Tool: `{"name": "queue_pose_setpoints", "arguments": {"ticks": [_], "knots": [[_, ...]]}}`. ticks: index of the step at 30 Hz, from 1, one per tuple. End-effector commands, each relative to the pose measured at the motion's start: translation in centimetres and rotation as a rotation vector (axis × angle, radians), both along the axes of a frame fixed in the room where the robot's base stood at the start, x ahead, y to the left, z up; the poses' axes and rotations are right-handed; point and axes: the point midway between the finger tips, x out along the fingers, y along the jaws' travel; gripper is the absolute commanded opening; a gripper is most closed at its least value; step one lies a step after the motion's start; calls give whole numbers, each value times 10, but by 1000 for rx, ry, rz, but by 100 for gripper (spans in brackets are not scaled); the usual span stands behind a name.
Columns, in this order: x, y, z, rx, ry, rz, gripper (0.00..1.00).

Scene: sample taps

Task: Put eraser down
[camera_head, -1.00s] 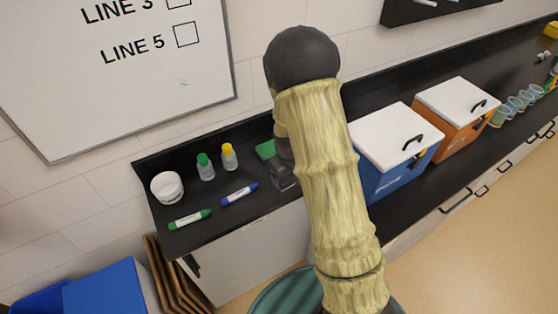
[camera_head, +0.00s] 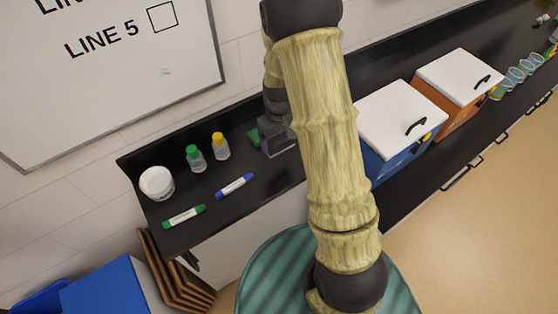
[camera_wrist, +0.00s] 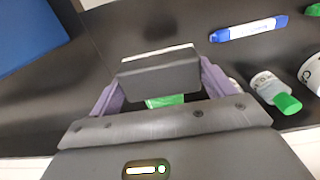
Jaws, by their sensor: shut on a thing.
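On the black counter (camera_head: 205,220), left of my gripper, are a yellow-capped bottle (camera_head: 221,150), a green-capped bottle (camera_head: 197,163), a blue marker (camera_head: 234,186), a green marker (camera_head: 184,216) and a white tub (camera_head: 157,186). A blue box (camera_head: 395,155) stands to the right.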

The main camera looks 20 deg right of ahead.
Motion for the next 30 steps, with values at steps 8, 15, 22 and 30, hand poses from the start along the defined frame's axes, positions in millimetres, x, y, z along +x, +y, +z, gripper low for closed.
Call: {"name": "queue_pose_setpoints", "arguments": {"ticks": [8,15,22,30], "knots": [[-1,0,-39,0,6,0,63],[0,1,-56,0,1,1,63],[0,-2,-56,0,0,-5,63],[-1,-2,-82,1,4,-6,63]]}}
